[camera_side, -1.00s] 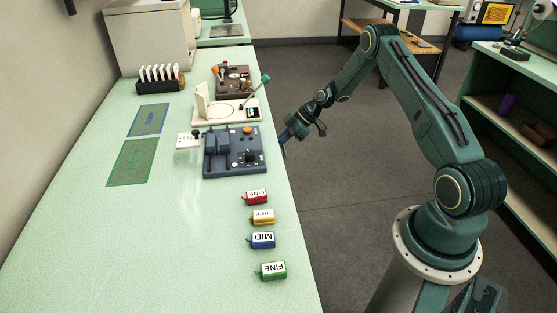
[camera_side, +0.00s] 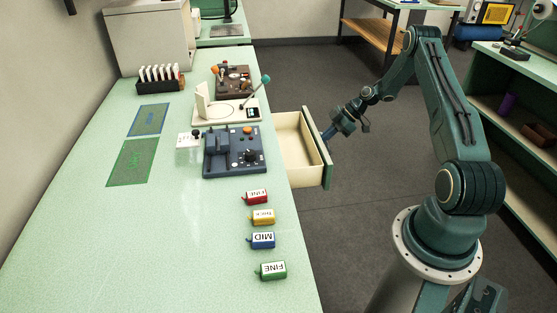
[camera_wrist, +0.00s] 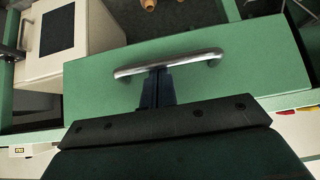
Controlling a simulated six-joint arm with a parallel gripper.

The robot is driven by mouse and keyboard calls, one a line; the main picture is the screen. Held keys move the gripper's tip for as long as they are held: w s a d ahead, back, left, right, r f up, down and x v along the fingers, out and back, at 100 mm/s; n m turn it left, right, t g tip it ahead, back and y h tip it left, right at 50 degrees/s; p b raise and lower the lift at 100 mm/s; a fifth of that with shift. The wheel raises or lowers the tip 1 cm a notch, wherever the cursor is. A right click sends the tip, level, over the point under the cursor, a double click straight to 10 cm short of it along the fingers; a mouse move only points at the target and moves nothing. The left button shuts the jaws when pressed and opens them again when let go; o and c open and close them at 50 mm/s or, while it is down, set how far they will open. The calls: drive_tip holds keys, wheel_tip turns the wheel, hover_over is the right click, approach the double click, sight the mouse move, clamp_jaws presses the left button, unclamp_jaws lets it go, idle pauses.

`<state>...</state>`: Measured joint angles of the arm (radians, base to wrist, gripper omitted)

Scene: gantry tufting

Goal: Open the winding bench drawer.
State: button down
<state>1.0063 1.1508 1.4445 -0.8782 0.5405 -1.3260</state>
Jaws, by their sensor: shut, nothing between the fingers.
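The winding bench drawer (camera_side: 325,158) stands pulled out from the bench's right edge in the side view. It has a green front and a pale, empty-looking interior. Its green front (camera_wrist: 250,65) fills the middle of the wrist view, with a metal bar handle (camera_wrist: 195,60) across it. My gripper (camera_side: 328,134) is at the outer face of the drawer front. In the wrist view its dark blue fingers (camera_wrist: 158,75) are shut together, with their tips at the handle bar. The tips overlap the bar; I cannot tell whether they press on it.
The winding bench (camera_side: 210,245) holds a dark blue machine (camera_side: 232,152), a cream machine (camera_side: 226,110) and a brown one (camera_side: 235,80). The floor (camera_side: 345,220) around the drawer is clear.

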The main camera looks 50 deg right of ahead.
drive_tip(key=shift+s+d, duration=0.65)
drive_tip(key=shift+s, duration=0.05)
wheel_tip(320, 180, up, 11)
drive_tip(key=s+d, duration=0.2)
drive_tip(key=shift+s+d+f, duration=0.15)
drive_tip(key=shift+d, duration=0.05)
drive_tip(key=c, duration=1.5)
unclamp_jaws()
drive_tip(key=r+m+g+h, duration=0.1)
drive_tip(key=m, duration=0.5)
drive_tip(key=r+m+g+h, duration=0.1)
drive_tip(key=m+g+h, duration=0.1)
drive_tip(key=m, duration=0.4)
drive_tip(key=r+m+g+h, duration=0.1)
drive_tip(key=m, duration=0.5)
drive_tip(key=shift+s+a+r+h, duration=0.25)
drive_tip(key=shift+s+a+h, duration=0.05)
